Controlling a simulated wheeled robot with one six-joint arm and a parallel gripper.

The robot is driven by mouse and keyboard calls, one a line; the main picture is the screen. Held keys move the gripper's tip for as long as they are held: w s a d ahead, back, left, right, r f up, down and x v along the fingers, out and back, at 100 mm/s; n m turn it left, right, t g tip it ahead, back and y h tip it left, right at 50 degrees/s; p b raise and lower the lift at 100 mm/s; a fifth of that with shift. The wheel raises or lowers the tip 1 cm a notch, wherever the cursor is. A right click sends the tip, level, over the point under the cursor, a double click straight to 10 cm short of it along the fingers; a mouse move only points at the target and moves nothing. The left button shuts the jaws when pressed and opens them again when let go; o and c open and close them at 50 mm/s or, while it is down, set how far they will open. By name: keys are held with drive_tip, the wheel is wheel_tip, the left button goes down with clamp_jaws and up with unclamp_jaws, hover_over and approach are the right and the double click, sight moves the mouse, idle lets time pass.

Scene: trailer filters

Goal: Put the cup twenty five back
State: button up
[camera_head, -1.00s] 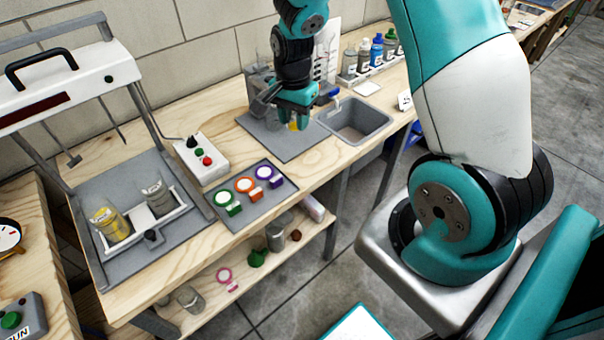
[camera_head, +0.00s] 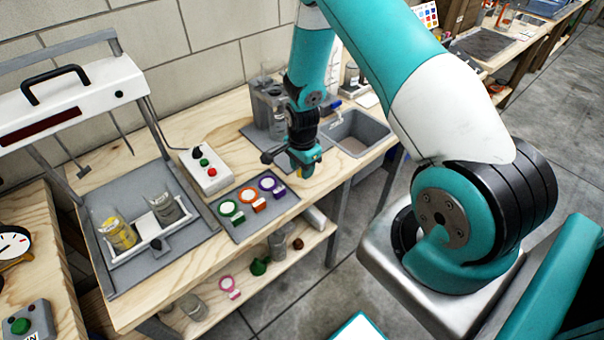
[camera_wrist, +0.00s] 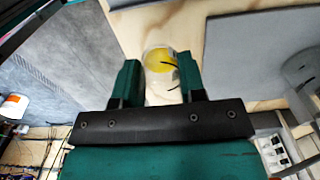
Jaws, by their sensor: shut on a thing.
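My gripper (camera_head: 303,168) is above the wooden bench near its front edge, between the grey tray of coloured pieces and the sink. In the wrist view, my gripper (camera_wrist: 157,85) is shut on a small clear cup (camera_wrist: 158,88) with a yellow disc and a dark mark in it. The cup sits between the two green fingers; its number cannot be read. In the head view the held cup is mostly hidden by the gripper. The grey tray (camera_head: 285,204) holds green, orange and purple pieces.
A press-like machine at left has a white rack with a yellow jar (camera_head: 117,232) and a grey jar (camera_head: 165,208). A control box (camera_head: 205,172), a sink (camera_head: 357,138) and a grey mat with clear vessels (camera_head: 268,103) share the bench. A lower shelf holds loose items.

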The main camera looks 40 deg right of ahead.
drive_tip(key=shift+f+p, duration=0.35)
drive_tip(key=shift+f, duration=1.6)
drive_tip(key=shift+f, duration=0.2)
drive_tip(key=o, duration=0.9)
drive_tip(key=shift+r, duration=0.1)
